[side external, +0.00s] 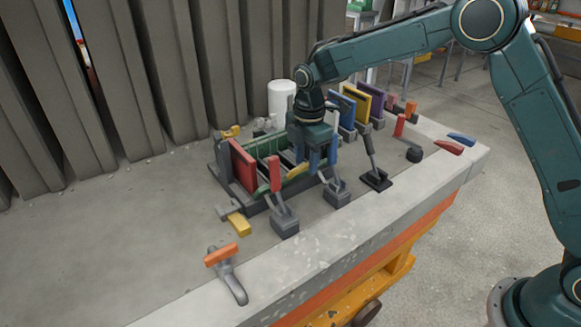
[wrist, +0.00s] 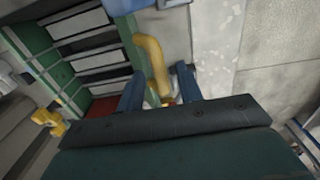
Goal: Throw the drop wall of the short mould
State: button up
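The mould (side external: 262,203) stands on the concrete bench in the side view. It has a red end panel (side external: 243,165) and green walls (side external: 262,148); its slatted inside shows at the left of the wrist view. My gripper (side external: 322,170) points down at the mould's right end. In the wrist view its two blue fingers (wrist: 158,92) stand apart. A curved yellow handle (wrist: 152,55) lies between them with gaps on both sides, so the gripper looks open around it. A yellow piece (side external: 297,171) shows beside the fingers in the side view. I cannot tell which part is the drop wall.
Blue, yellow (side external: 358,100) and purple (side external: 376,98) panels stand upright behind right. An orange T-handle (side external: 221,256) lies front left. The left bench is clear.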

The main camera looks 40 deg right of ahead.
grip_shut()
